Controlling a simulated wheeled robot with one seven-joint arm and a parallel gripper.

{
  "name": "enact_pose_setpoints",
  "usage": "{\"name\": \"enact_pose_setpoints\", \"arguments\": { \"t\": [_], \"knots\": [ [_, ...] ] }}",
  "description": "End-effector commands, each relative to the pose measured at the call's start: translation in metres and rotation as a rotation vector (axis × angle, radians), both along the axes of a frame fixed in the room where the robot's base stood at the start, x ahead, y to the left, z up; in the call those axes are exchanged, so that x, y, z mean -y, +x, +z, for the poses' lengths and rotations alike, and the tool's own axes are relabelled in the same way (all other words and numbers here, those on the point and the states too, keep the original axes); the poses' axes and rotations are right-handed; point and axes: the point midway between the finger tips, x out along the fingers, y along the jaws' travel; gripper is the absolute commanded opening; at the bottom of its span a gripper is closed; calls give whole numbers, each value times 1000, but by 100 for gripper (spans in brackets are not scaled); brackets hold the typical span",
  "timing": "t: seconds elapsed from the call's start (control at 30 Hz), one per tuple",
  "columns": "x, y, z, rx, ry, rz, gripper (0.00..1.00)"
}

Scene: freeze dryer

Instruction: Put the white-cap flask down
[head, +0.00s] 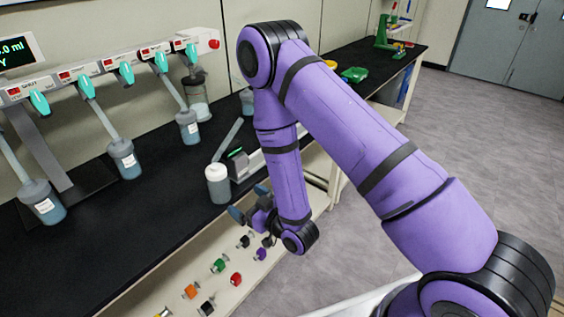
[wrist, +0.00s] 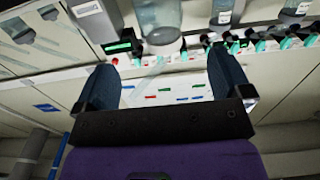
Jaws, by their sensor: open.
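The white-cap flask (head: 218,188) stands upright on the black bench near its front edge, with pale cap and blue-grey contents. My gripper (head: 250,203) is open, its two dark blue fingers spread just right of and in front of the flask at the bench edge. They look clear of it. In the wrist view, my gripper (wrist: 160,60) shows both fingers apart with nothing between them. A flask (wrist: 158,14), apparently the same one, lies beyond the fingertips, partly cut off by the top edge.
A small device with a green display (head: 237,155) stands right behind the flask. Several flasks hang along the teal-valved dryer manifold (head: 110,70). Coloured knobs (head: 190,291) line the shelf below. Green and yellow items (head: 353,74) are at the far bench end.

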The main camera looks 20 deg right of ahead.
Motion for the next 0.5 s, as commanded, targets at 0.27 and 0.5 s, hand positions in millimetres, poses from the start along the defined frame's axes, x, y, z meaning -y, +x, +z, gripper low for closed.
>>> {"name": "enact_pose_setpoints", "arguments": {
  "t": [0.27,0.5],
  "knots": [
    [1,9,10,-11,-18,-7,97],
    [13,45,61,-90,-110,-51,97]
  ]
}}
